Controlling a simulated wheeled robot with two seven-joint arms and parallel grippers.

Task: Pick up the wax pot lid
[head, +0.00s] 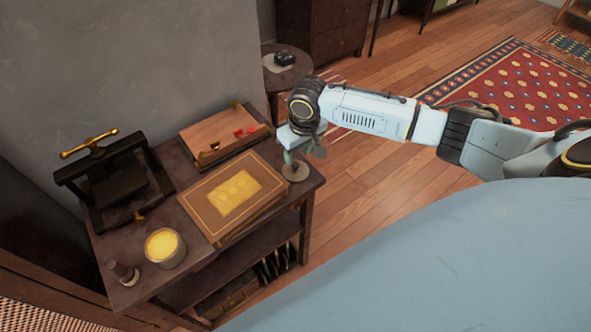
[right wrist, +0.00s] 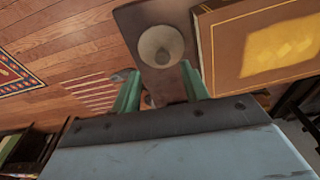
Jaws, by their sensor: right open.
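The wax pot lid (head: 295,172) appears to be the small round greyish piece near the right corner of the dark table (head: 140,290). In the right wrist view the lid (right wrist: 160,46) is a pale disc with a small knob, beyond the fingertips. My right gripper (head: 302,154) is above the lid and partly hides it in the head view. Its two green fingers (right wrist: 160,84) are apart with nothing between them. The wax pot (head: 164,248), filled with yellow wax, stands open at the table's front left. My left gripper is out of view.
A large brown book with a gold panel (head: 235,190) lies just left of the lid. Behind it is a wooden tray (head: 225,143) with small items. A black press (head: 110,185) and a dark stamp (head: 123,272) stand at left. The floor right of the table is clear.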

